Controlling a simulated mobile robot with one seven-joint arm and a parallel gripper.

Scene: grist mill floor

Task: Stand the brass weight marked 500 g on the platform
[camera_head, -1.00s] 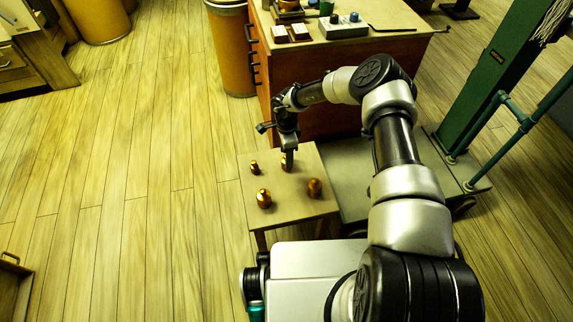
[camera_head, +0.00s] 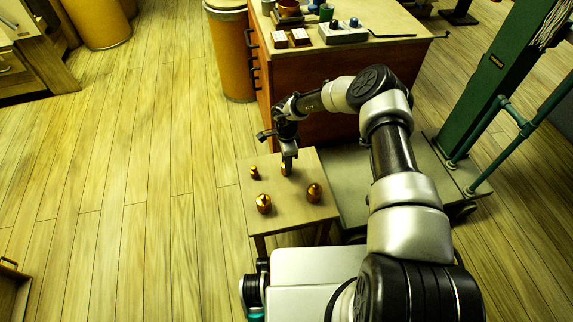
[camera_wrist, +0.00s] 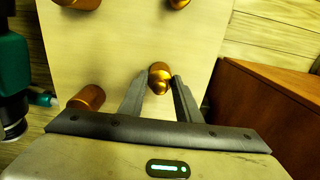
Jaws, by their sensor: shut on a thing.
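Several brass weights stand on a small pale table (camera_head: 294,212). My gripper (camera_wrist: 160,75) is shut on a brass weight (camera_wrist: 160,85) near the table's far edge, with one finger on each side of it. In the head view the gripper (camera_head: 287,160) points down over this weight (camera_head: 286,170) and partly hides it. The others are a small weight (camera_head: 254,173) at the left and two larger ones, front left (camera_head: 264,204) and right (camera_head: 314,192). No markings are readable. A low grey-green platform (camera_head: 352,190) lies right of the table, beneath a green column (camera_head: 480,90).
A wooden cabinet (camera_head: 315,95) with items on top stands just behind the small table. Green pipes (camera_head: 515,120) rise beside the platform. A tall tan bin (camera_head: 232,55) stands left of the cabinet. The plank floor (camera_head: 130,180) at the left is clear.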

